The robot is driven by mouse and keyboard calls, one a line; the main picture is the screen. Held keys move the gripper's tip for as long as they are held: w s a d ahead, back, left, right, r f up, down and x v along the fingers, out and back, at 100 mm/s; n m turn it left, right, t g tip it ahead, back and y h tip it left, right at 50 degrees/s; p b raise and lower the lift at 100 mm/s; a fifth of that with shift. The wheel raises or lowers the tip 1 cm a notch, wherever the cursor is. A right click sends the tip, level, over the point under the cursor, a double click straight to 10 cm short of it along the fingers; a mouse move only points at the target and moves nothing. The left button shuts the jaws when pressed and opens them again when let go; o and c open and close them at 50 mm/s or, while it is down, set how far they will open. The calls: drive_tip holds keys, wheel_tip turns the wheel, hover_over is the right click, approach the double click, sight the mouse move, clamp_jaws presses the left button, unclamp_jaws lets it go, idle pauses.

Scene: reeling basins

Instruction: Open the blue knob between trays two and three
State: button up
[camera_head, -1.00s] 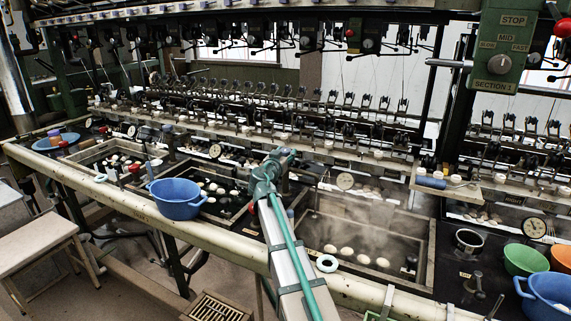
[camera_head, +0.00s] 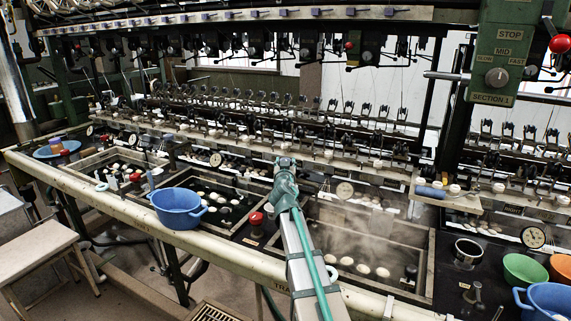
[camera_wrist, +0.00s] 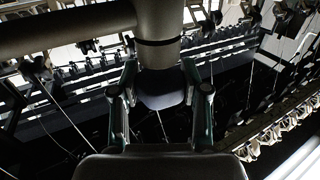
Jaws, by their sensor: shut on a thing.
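My gripper (camera_head: 285,164) is at the far end of my arm, over the strip between the middle tray (camera_head: 215,190) and the steaming right tray (camera_head: 375,240). In the wrist view, its two fingers (camera_wrist: 160,70) stand on either side of a dark bluish, rounded piece (camera_wrist: 165,96) at the end of a grey cylinder (camera_wrist: 158,25). They are shut on this piece, which looks like the blue knob. In the head view, the knob is hidden by my gripper and arm. A red knob (camera_head: 256,218) stands left of my arm.
A blue basin (camera_head: 178,208) sits on the front rail at the left. A metal cup (camera_head: 467,251) and green bowl (camera_head: 524,270) are at the right. A stool (camera_head: 45,250) is at the left front.

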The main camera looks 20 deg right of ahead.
drive_tip(key=o, duration=1.2)
drive_tip(key=shift+c, duration=0.2)
drive_tip(key=shift+s, duration=0.1)
drive_tip(key=v, duration=1.1)
drive_tip(key=shift+s+a, duration=0.25)
drive_tip(key=shift+s, duration=0.1)
